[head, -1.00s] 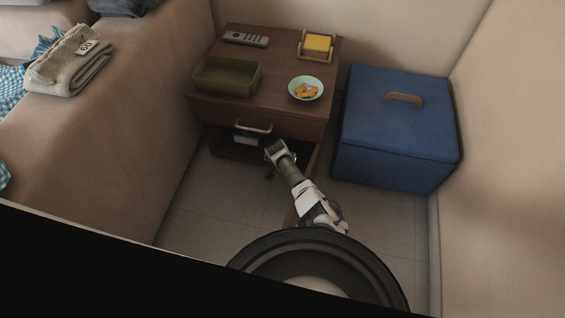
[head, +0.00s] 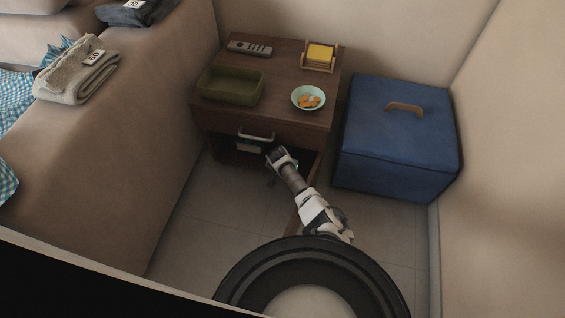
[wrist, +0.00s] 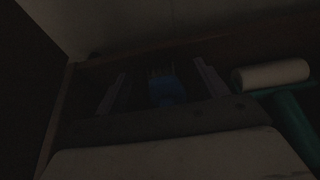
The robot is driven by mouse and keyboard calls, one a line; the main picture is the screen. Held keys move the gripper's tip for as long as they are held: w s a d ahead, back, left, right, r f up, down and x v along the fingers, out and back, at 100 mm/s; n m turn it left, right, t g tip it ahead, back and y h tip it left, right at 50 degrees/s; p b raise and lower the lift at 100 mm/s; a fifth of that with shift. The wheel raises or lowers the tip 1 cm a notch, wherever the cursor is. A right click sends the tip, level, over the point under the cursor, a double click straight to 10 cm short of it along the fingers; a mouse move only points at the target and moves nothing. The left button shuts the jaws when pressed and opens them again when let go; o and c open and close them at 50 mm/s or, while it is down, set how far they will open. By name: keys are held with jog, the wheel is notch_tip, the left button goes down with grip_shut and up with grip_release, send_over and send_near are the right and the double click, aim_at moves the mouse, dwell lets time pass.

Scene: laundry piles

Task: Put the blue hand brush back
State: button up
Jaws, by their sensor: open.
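The blue hand brush (wrist: 167,91) shows dimly in the wrist view, with pale bristles at its far end. It lies in the dark space at the lower front of the wooden nightstand (head: 285,75). My gripper (wrist: 161,84) is open, with one finger on each side of the brush as seen from the wrist. I cannot tell whether the fingers touch it. In the head view my gripper (head: 278,154) is low at the nightstand's front, and the brush is hidden there.
A lint roller (wrist: 272,75) with a white roll and teal handle lies right of my gripper in the wrist view. A green tray (head: 230,86), a bowl (head: 308,98) and a remote (head: 249,48) sit on top. A blue storage box (head: 395,140) stands to the right.

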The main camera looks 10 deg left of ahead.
jog(key=p+v, duration=0.6)
jog(key=v, duration=0.4)
jog(key=shift+r, duration=0.3)
jog(key=shift+s, duration=0.1)
